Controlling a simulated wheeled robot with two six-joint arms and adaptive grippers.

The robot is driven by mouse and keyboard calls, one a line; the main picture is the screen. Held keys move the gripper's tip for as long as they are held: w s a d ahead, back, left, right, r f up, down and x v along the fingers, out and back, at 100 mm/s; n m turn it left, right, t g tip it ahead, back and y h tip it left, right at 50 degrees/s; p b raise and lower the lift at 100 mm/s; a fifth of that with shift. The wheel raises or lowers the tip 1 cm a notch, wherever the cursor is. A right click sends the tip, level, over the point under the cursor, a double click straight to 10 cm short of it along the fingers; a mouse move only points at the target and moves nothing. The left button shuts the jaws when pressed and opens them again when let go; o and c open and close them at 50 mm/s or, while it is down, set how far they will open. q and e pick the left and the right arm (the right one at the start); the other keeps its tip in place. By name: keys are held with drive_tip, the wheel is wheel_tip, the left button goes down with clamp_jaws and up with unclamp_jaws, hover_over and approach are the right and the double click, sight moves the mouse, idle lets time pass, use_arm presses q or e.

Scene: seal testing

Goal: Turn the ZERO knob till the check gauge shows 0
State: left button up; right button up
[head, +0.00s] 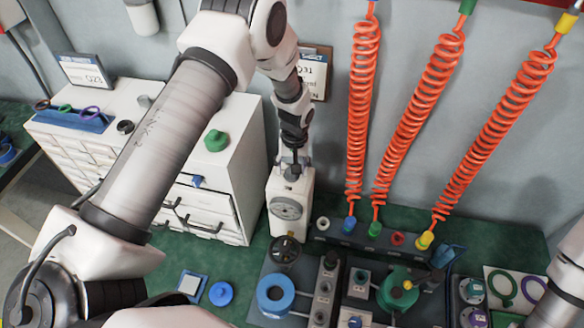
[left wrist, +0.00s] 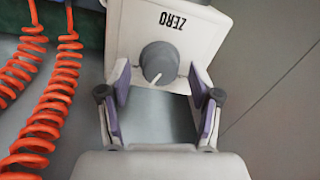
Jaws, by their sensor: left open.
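The check gauge is a white box with a round grey dial (head: 287,208) on its front, standing at the back middle of the bench in the head view. The dial is too small to read. In the left wrist view the grey ZERO knob (left wrist: 159,62), with a white pointer line, sits on the box's top beside the word ZERO. My left gripper (head: 293,160) is over the top of the box. In the left wrist view its purple-padded fingers (left wrist: 158,82) are open, one on each side of the knob, with gaps showing. My right gripper is out of view.
Three coiled orange hoses (head: 357,120) hang to the right of the gauge. A white drawer cabinet (head: 235,180) stands to its left.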

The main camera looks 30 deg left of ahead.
use_arm(q)
wheel_tip(320, 180, up, 12)
drive_tip(key=shift+w+d+f, duration=0.15)
drive_tip(key=shift+d+f, duration=0.05)
drive_tip(key=shift+f, duration=0.05)
